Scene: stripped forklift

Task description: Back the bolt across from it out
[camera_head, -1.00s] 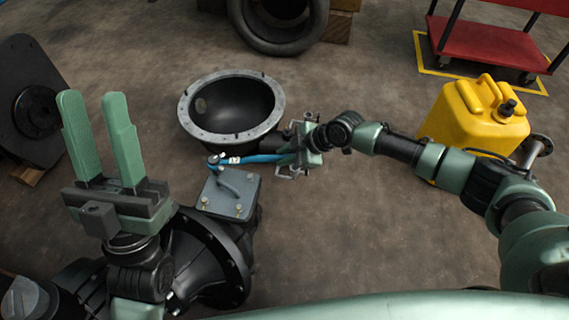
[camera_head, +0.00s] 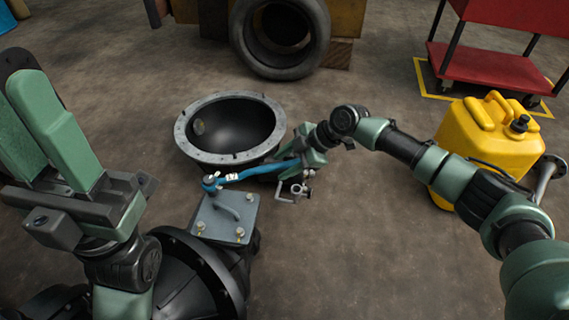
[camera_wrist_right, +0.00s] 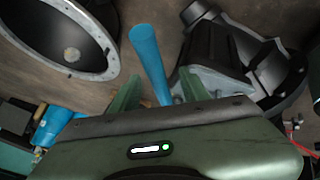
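A blue-handled wrench (camera_head: 245,175) has its head over the far left corner of a grey cover plate (camera_head: 222,217), where it hides the bolt beneath. Brass-coloured bolts show at the plate's other corners, one at the near left (camera_head: 200,231) and one at the near right (camera_head: 240,233). My right gripper (camera_head: 302,158) is shut on the wrench handle, off to the plate's right. In the right wrist view the blue handle (camera_wrist_right: 147,55) runs between the two green fingers. My left gripper (camera_head: 40,125) is open and empty at the left, fingers pointing up.
A black bowl-shaped housing (camera_head: 230,125) with a grey flanged rim lies just beyond the wrench. A yellow canister (camera_head: 487,150) stands right of my right arm. A tyre (camera_head: 280,40) and a red cart (camera_head: 490,70) are farther back.

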